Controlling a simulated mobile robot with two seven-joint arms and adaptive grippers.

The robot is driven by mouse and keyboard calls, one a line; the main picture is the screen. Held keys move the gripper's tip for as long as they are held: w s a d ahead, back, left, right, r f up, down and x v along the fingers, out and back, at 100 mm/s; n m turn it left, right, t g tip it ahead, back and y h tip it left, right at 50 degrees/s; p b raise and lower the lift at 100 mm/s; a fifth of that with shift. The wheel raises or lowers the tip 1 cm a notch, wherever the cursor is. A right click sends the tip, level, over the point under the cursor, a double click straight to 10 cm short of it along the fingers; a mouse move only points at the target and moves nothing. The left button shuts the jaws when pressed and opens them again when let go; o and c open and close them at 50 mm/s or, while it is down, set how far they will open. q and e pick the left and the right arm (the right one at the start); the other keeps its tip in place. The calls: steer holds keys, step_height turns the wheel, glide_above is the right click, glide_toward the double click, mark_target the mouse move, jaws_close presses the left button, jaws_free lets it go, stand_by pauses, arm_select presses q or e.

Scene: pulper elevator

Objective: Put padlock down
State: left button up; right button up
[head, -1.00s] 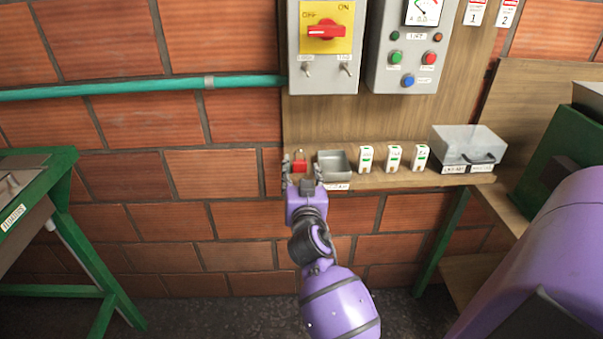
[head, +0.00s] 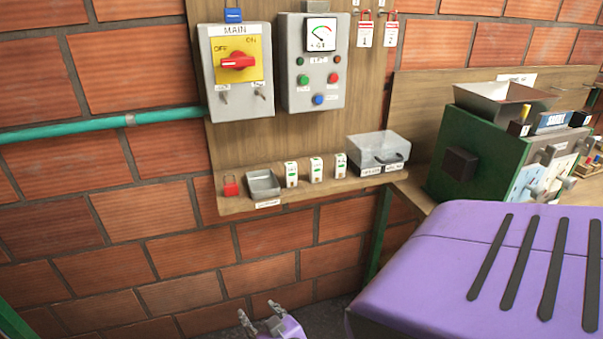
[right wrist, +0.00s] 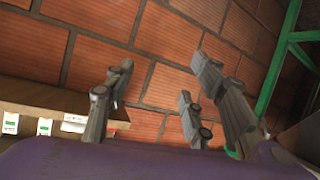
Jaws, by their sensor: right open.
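The red padlock (head: 231,186) stands on the left end of the wooden shelf (head: 235,208), just left of a grey metal tray (head: 263,184). Nothing holds it. My right gripper (head: 261,318) is low at the bottom of the head view, well below the shelf and apart from the padlock. In the right wrist view its fingers (right wrist: 155,105) are spread and empty in front of the brick wall. The padlock does not show in the right wrist view. My left gripper does not show.
Several small white labelled items (head: 315,169) and a clear box (head: 378,150) stand along the shelf. The main switch box (head: 237,72) and a meter box (head: 315,65) hang above. A green machine (head: 470,150) stands at right.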

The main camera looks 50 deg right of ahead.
steer(key=s+a+f+g+y, duration=0.1)
steer(key=s+a+f, duration=0.2)
steer(key=s, duration=0.4)
steer(key=s+a+f+n+g+y, duration=0.1)
steer(key=s+a+f, duration=0.2)
steer(key=s, duration=0.5)
steer(key=s+a+f+n+g+y, duration=0.1)
steer(key=s+a+f, duration=0.3)
steer(key=s, duration=0.4)
steer(key=shift+s+f+g+y, duration=0.25)
steer(key=shift+f+g+y, duration=0.05)
steer(key=shift+f+g, duration=0.3)
